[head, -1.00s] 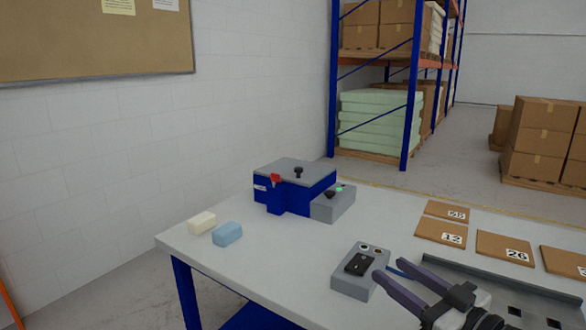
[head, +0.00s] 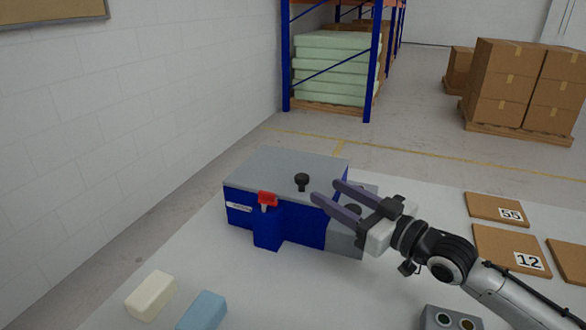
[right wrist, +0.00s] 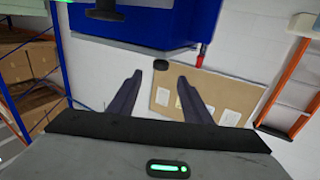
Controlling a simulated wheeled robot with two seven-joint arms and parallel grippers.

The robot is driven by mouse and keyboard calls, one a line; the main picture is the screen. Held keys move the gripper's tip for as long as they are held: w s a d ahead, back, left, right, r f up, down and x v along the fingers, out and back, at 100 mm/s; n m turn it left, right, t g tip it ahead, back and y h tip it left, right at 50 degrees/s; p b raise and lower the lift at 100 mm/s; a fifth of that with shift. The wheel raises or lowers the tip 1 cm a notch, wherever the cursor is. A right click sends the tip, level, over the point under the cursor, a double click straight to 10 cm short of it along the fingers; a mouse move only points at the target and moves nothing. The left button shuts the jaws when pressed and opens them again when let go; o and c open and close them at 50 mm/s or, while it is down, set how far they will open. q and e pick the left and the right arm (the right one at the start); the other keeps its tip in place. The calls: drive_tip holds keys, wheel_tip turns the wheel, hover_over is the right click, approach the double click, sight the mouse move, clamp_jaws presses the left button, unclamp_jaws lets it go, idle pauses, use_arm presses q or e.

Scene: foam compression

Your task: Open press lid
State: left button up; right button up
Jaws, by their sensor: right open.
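The press is a blue box with a grey lid (head: 270,168) lying flat on top, so the lid is shut. A black knob (head: 302,181) stands on the lid, and a red latch (head: 267,199) sits on the blue front (head: 290,222). My right gripper (head: 325,190) is open and empty, with its fingers pointing left toward the knob, close to it but apart. In the right wrist view the open fingers (right wrist: 155,80) show with a small black knob (right wrist: 160,65) beyond and between them. My left gripper is not in view.
A cream foam block (head: 150,295) and a blue foam block (head: 202,310) lie at the front left of the table. A grey control box (head: 450,318) is at the lower right. Numbered cardboard pieces (head: 497,209) lie at the right. The table between foam and press is clear.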

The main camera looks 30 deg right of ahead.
sight(307, 180)
drive_tip(key=x, duration=0.9)
drive_tip(key=shift+w+a, duration=0.1)
drive_tip(key=shift+w, duration=0.05)
clamp_jaws()
